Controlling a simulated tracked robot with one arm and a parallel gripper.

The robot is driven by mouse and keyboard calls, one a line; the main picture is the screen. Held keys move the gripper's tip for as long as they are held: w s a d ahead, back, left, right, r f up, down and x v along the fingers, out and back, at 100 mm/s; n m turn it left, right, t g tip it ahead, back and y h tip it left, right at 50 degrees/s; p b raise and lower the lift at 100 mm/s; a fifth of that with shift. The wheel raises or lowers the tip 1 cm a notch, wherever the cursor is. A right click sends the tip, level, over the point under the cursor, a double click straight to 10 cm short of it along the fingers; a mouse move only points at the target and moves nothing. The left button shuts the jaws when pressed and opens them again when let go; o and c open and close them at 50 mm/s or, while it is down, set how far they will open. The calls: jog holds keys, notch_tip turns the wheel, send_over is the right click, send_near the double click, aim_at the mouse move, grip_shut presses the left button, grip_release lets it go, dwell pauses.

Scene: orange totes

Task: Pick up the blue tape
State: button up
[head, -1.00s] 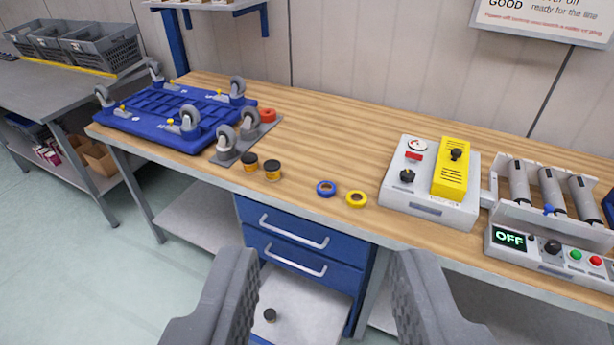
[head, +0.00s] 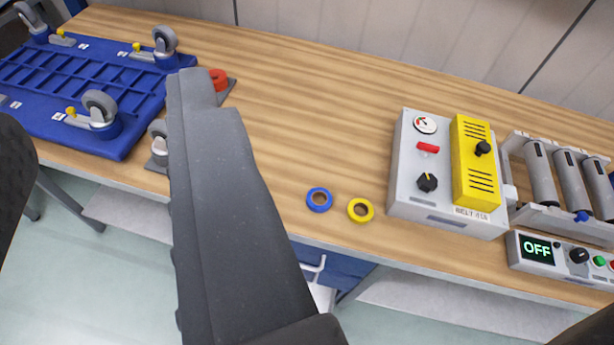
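The blue tape (head: 319,200) is a small ring lying flat on the wooden workbench (head: 330,110), near its front edge. A yellow tape roll (head: 360,210) lies just to its right, with a narrow gap between them. My gripper (head: 205,92) shows as a large dark grey finger shape left of the blue tape, close to the camera. It is not touching the tape. The gripper is seen from the side, so whether its fingers are apart cannot be told. It hides part of the bench and the drawers.
A grey box with a yellow unit (head: 474,160) stands right of the tapes. A roller device with an "OFF" display (head: 537,248) is at far right. The bench middle behind the tapes is clear.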

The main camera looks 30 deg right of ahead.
jog(key=shift+w+d, duration=0.2)
jog(key=shift+d, duration=0.05)
jog(key=o, duration=0.9)
jog(key=w+f, duration=0.1)
jog(key=w+d+f, duration=0.1)
jog(key=f, duration=0.1)
jog(key=shift+w+h, duration=0.15)
jog(key=shift+h, duration=0.15)
jog(key=w+d+f+m+g+h, duration=0.1)
jog(key=w+d+f, duration=0.2)
jog(key=w+f, duration=0.45)
jog(key=m+g+h+b, duration=0.2)
jog(key=m+h, duration=0.1)
send_near(319, 194)
jog(key=shift+w+d+f+t+b, duration=0.15)
jog(key=shift+w+d+t+b, duration=0.15)
jog(key=shift+w+d+b, duration=0.25)
jog(key=shift+a+f+b+x, duration=0.15)
jog(key=shift+b+x, duration=0.25)
jog(key=shift+x, duration=0.85)
jog(key=shift+a+f+b+x, duration=0.15)
jog(key=shift+b+x, duration=0.25)
jog(key=shift+x, duration=0.85)
